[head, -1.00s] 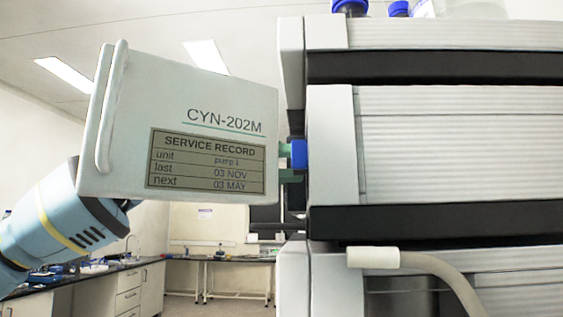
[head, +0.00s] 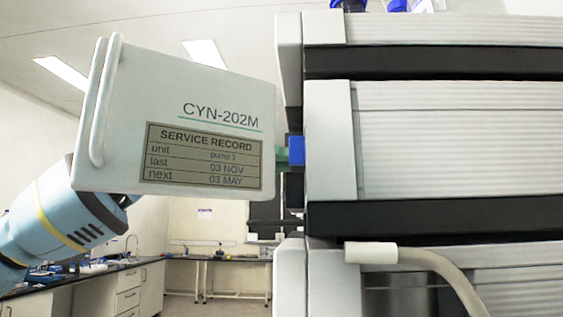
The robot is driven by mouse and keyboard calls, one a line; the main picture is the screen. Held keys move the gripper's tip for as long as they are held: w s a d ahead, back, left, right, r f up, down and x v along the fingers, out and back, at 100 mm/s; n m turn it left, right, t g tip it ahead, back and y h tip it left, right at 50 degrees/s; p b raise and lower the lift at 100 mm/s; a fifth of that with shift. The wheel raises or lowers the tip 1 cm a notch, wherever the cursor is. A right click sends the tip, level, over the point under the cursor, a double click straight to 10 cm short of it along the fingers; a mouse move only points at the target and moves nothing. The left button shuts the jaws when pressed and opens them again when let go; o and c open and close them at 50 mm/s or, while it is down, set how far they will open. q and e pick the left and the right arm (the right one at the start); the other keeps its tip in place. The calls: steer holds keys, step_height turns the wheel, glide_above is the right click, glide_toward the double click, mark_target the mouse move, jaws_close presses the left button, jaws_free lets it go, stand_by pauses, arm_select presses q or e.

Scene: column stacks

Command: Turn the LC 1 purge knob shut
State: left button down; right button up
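A small blue knob-like part (head: 296,150) shows at the front edge of the middle instrument module (head: 430,140); I cannot read any LC 1 mark on it. A teal piece (head: 283,156) meets its left side; it may be a fingertip of my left gripper. My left arm comes in from the left and passes behind a light grey panel marked CYN-202M. That panel (head: 180,110) hides most of my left gripper, so its opening does not show. My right gripper is not in view.
The panel has a long handle (head: 105,100) and a service record label (head: 203,158). Modules are stacked at the right, with blue-capped bottles on top. A pale hose (head: 425,258) hangs below the middle module. Lab benches (head: 220,259) stand far behind.

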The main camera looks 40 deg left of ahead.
arm_select(q)
steer(key=shift+s+r+m+b, duration=0.1)
steer(key=shift+m+b, duration=0.65)
steer(key=shift+m, duration=2.65)
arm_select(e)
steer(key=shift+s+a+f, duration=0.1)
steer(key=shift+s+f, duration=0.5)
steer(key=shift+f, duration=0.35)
arm_select(q)
steer(key=c, duration=1.5)
jaws_free()
steer(key=shift+c, duration=0.2)
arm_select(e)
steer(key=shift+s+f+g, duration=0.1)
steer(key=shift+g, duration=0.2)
arm_select(q)
steer(key=v, duration=0.7)
steer(key=shift+s+a+b, duration=0.25)
steer(key=shift+s+b, duration=0.05)
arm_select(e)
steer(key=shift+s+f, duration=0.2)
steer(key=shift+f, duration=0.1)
